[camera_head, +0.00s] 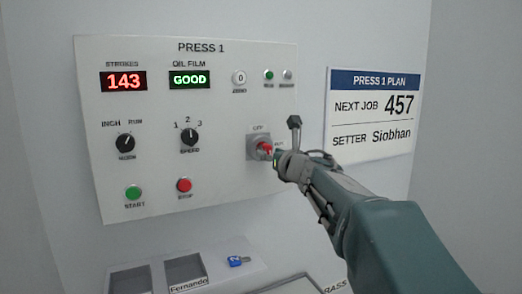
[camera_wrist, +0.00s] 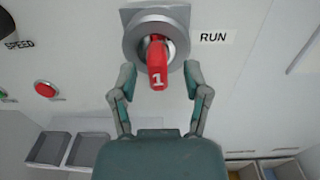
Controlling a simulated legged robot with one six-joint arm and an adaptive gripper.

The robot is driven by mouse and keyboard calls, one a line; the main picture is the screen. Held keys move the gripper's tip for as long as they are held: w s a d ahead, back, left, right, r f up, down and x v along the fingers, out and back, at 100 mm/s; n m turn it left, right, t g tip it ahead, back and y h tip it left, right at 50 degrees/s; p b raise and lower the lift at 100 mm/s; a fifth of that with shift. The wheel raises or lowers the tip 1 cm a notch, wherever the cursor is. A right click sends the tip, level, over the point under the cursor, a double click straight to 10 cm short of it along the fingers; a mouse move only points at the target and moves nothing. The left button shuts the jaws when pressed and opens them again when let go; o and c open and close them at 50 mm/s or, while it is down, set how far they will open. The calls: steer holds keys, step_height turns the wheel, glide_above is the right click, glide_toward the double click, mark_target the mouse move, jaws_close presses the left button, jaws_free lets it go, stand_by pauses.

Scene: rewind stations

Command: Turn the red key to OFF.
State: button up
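The red key (camera_head: 265,148) sits in a round silver lock on a grey square plate at the lower right of the PRESS 1 panel. In the wrist view the red key (camera_wrist: 158,66) bears a white 1, and its bow juts out from the lock (camera_wrist: 131,38). OFF (camera_head: 258,128) is printed above the lock and RUN (camera_wrist: 213,37) to its right. I cannot tell which mark the key points to. My gripper (camera_wrist: 159,74) is open, one finger on each side of the key with gaps between. In the head view my gripper (camera_head: 281,160) is just right of the lock, partly hiding RUN.
The panel (camera_head: 225,95) also has knobs, a green START button (camera_head: 133,192) and a red STOP button (camera_head: 184,185). A PRESS 1 PLAN sign (camera_head: 370,115) hangs to the right. Below are trays (camera_head: 185,270) and a blue tagged item (camera_head: 236,261).

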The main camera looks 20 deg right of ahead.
steer(key=s+m+h, duration=0.2)
steer(key=s+m, duration=0.4)
steer(key=s, duration=0.7)
steer(key=s+a+f+m+g, duration=0.6)
steer(key=s+f+m, duration=0.4)
steer(key=m, duration=0.5)
steer(key=s+a+f+m+g+y, duration=0.1)
steer(key=s+a+f+m+g, duration=0.5)
steer(key=f+m, duration=0.9)
steer(key=s+a, duration=0.3)
steer(key=s, duration=0.1)
steer(key=shift+f, duration=0.15)
